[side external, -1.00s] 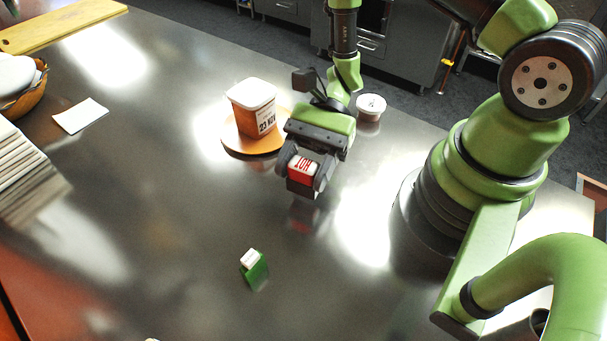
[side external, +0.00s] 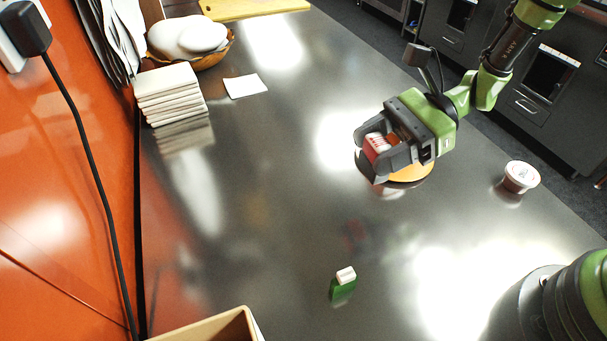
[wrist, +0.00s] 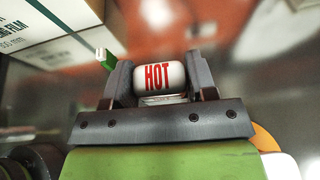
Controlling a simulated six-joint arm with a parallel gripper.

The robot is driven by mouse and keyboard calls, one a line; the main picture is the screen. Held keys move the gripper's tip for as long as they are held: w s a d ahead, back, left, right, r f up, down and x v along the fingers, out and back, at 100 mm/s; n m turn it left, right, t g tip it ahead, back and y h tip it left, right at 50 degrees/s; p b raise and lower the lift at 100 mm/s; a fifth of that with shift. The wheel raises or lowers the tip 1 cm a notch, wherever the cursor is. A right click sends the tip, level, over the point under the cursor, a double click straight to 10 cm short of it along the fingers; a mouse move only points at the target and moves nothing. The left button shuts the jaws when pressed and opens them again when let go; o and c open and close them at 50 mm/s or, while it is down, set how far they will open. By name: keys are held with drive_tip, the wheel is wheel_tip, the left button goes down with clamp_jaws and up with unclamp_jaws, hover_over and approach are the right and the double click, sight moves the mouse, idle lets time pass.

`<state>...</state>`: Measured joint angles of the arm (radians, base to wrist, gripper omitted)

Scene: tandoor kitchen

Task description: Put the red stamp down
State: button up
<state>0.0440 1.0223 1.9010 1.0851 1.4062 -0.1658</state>
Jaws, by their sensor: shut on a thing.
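My gripper (side external: 377,153) is shut on the red stamp (side external: 376,144), held above the steel counter. In the side view it overlaps the orange disc, but the height is hard to tell. In the wrist view the stamp's white end (wrist: 160,77) with red "HOT" lettering shows between the two fingers of my gripper (wrist: 160,85). The stamp's lower part is hidden there. A green stamp (side external: 342,291) with a white top stands apart on the counter, in front of my gripper; it also shows in the wrist view (wrist: 108,58).
A small lidded cup (side external: 520,177) stands right. A white paper (side external: 245,86), stacked pale slabs (side external: 170,95) and a basket (side external: 213,60) are at the back left. A tan box (side external: 210,330) is at the front.

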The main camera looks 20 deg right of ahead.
drive_tip(key=w+a+r+m+t+h, duration=0.15)
drive_tip(key=w+a+m+t, duration=0.25)
drive_tip(key=w+a, duration=0.5)
drive_tip(key=shift+t+y, duration=0.25)
drive_tip(key=shift+t, duration=0.05)
drive_tip(key=shift+w+d+f, duration=0.15)
drive_tip(key=shift+w+f, duration=0.05)
drive_tip(key=shift+f, duration=1.35)
drive_tip(key=shift+w+d+f, duration=0.1)
drive_tip(key=shift+w+f, duration=0.15)
drive_tip(key=shift+f, duration=1.25)
drive_tip(key=shift+w+d+f, duration=0.15)
drive_tip(key=shift+w+f, duration=0.05)
drive_tip(key=shift+f, duration=1.35)
drive_tip(key=o, duration=1)
drive_tip(key=shift+f, duration=0.15)
